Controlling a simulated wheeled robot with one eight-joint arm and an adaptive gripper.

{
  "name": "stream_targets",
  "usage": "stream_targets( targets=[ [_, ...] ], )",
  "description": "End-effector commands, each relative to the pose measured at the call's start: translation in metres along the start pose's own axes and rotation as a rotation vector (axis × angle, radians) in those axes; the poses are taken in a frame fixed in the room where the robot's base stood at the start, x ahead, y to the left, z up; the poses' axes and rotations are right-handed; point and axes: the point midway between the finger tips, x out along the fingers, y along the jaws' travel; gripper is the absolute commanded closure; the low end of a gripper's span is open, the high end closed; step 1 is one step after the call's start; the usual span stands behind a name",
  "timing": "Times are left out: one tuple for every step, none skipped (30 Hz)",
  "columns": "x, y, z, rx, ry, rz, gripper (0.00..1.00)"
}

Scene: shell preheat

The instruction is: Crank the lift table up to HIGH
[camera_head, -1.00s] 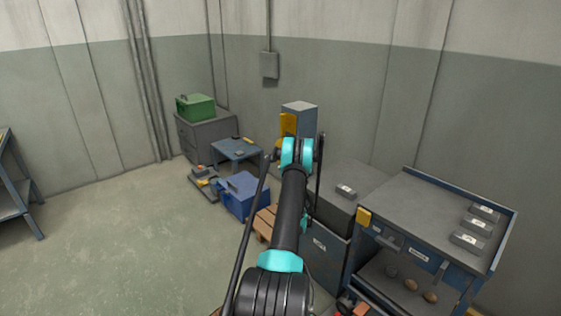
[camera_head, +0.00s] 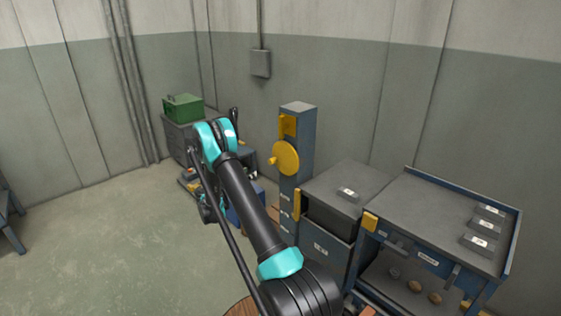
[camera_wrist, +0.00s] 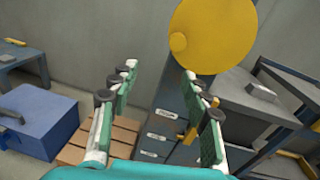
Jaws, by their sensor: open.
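A tall blue-grey column (camera_head: 303,140) carries a round yellow crank disc (camera_head: 286,158) with a small knob (camera_head: 273,160) on its left side. In the wrist view the disc (camera_wrist: 218,36) is at the top, its knob (camera_wrist: 178,42) at its left edge. Pale labels (camera_wrist: 160,137) run down the column; I cannot read them. A small yellow piece (camera_wrist: 187,135) shows beside them, partly behind a finger. My gripper (camera_wrist: 160,100) is open and empty, its fingertips below the disc in that view. The head view mostly hides the gripper behind my arm. The lift table's platform is not clearly identifiable.
A grey cabinet (camera_head: 326,245) and a blue workbench (camera_head: 440,215) stand right of the column. A blue box (camera_wrist: 38,118) and a wooden pallet (camera_wrist: 105,135) lie left of it in the wrist view. A green case (camera_head: 183,107) stands farther back. Floor at left is open.

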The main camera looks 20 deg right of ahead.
Motion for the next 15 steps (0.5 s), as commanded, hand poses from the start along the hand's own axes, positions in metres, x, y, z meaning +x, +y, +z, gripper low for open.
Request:
stream_targets(
  targets=[
    [-0.019,0.0,0.005,-0.034,-0.006,-0.024,0.53],
    [-0.028,-0.002,0.007,-0.052,-0.008,-0.04,0.53],
    [-0.036,-0.004,0.01,-0.073,-0.011,-0.059,0.53],
    [-0.042,-0.005,0.011,-0.084,-0.013,-0.07,0.53],
    [-0.046,-0.006,0.012,-0.094,-0.014,-0.078,0.53],
    [-0.049,-0.007,0.013,-0.103,-0.015,-0.087,0.53],
    [-0.05,-0.008,0.014,-0.107,-0.015,-0.092,0.53],
    [-0.05,-0.009,0.014,-0.109,-0.015,-0.095,0.53],
    [-0.047,-0.009,0.014,-0.111,-0.015,-0.097,0.53],
    [-0.045,-0.009,0.014,-0.111,-0.015,-0.098,0.53],
    [-0.041,-0.01,0.014,-0.11,-0.015,-0.098,0.53],
    [-0.036,-0.011,0.014,-0.11,-0.015,-0.098,0.53],
    [-0.031,-0.011,0.014,-0.11,-0.015,-0.098,0.53],
    [-0.026,-0.012,0.014,-0.109,-0.015,-0.099,0.53],
    [-0.019,-0.013,0.015,-0.109,-0.014,-0.099,0.53]
  ],
)
